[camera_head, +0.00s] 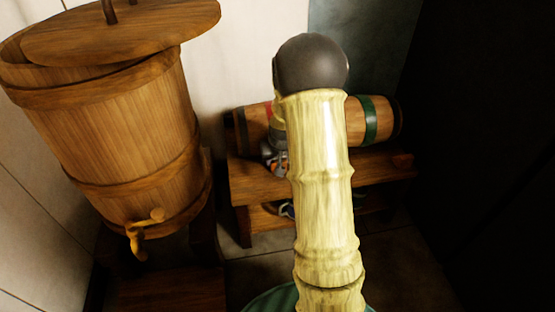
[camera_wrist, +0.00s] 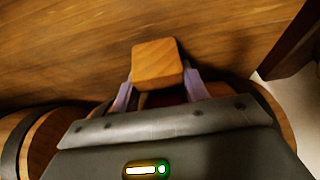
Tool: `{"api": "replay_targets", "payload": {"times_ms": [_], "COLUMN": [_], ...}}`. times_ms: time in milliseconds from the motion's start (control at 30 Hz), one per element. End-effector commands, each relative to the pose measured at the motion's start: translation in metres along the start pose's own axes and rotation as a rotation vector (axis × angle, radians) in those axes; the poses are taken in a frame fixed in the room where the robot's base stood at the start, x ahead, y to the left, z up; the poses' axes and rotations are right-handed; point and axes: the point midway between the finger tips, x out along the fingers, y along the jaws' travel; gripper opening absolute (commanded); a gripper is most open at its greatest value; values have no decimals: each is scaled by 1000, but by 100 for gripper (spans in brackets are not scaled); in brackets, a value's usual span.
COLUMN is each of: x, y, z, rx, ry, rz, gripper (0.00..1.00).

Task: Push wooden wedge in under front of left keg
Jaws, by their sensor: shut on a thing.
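The wooden wedge (camera_wrist: 157,62) shows in the wrist view as a light-brown block between the two fingers of my gripper (camera_wrist: 159,78). The gripper is shut on it, over a brown plank surface. In the head view, a wooden keg part with a red band (camera_head: 250,125) lies at the left of a low wooden stand, just behind my gripper (camera_head: 275,160). The wedge cannot be made out there. My arm hides the middle of the stand, so I cannot tell how near the wedge is to the keg's front. Rounded keg wood (camera_wrist: 40,145) shows at the lower left of the wrist view.
A keg part with a green band (camera_head: 372,120) lies at the right of the stand (camera_head: 262,182). A big wooden tub with a tap (camera_head: 120,135) stands close on the left. Dark open floor (camera_head: 400,260) lies at the front right.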

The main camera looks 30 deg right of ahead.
Motion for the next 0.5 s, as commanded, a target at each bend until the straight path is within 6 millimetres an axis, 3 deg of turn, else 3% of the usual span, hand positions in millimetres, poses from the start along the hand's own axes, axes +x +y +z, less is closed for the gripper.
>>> {"api": "replay_targets", "payload": {"times_ms": [200, 233, 333, 500], "x": [1, 1, 1, 0], "y": [-2, -2, -4, -6], "z": [0, 0, 0, 0], "rx": [-3, -4, -7, -10], "ry": [0, -1, 0, 0], "rz": [-1, -2, -3, -4], "gripper": [22, 51, 70, 70]}}
